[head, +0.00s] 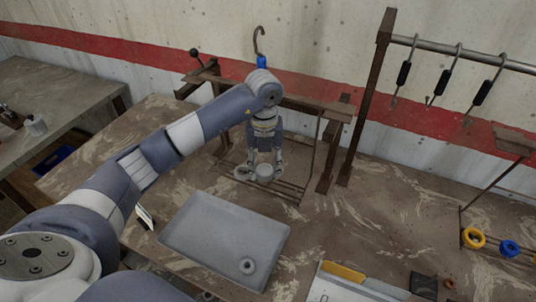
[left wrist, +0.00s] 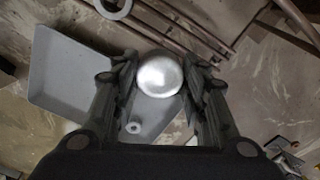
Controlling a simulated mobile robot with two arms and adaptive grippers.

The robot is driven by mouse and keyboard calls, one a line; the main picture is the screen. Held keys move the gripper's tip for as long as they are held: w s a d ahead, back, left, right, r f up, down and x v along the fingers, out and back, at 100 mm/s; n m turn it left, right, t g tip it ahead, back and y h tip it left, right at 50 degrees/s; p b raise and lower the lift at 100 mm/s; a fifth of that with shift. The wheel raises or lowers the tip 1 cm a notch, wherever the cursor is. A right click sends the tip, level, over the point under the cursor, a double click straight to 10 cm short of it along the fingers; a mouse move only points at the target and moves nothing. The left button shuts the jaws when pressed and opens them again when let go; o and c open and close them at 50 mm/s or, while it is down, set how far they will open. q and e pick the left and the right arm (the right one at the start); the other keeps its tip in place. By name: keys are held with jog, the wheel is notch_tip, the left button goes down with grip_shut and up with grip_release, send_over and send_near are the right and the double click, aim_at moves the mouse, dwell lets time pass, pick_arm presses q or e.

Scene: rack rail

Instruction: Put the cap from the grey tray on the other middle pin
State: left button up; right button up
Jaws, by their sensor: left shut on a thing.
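My left gripper (head: 265,168) is shut on a round, shiny silver-grey cap (head: 265,173). In the left wrist view the cap (left wrist: 160,75) sits between the two fingers (left wrist: 158,82). It is held near the low rods of the rack (head: 290,190), behind the grey tray; I cannot tell whether it touches them. The grey tray (head: 205,235) lies on the table in front, with a small grey ring (head: 247,266) in its near right corner. A grey ring-like piece (head: 242,173) is at the rods, left of the cap. I cannot make out the middle pins. My right gripper is not in view.
A tall brown post (head: 365,95) stands right of the rack, its rail (head: 465,55) carrying several black-sleeved hooks. At the right, a yellow ring (head: 473,237) and a blue ring (head: 509,248) hang on another rack. A white box (head: 350,285) is in front. Bare table lies between.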

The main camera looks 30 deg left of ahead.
aim_at(268, 169)
pick_arm(q)
jog(key=shift+w+a+n, duration=0.15)
jog(key=shift+w+n, duration=0.05)
jog(key=shift+n, duration=0.5)
jog(key=shift+w+f+b, duration=0.45)
jog(key=shift+f+b, duration=0.15)
jog(key=shift+b, duration=0.05)
jog(key=shift+w+a+f+b, duration=0.1)
jog(key=shift+w+f+b, duration=0.7)
jog(key=shift+w+b, duration=0.15)
jog(key=shift+f+b, duration=0.3)
jog(key=shift+f, duration=0.45)
jog(key=shift+f, duration=0.3)
jog(key=shift+f+b, duration=0.95)
jog(key=shift+f, duration=0.2)
jog(key=shift+f, duration=0.1)
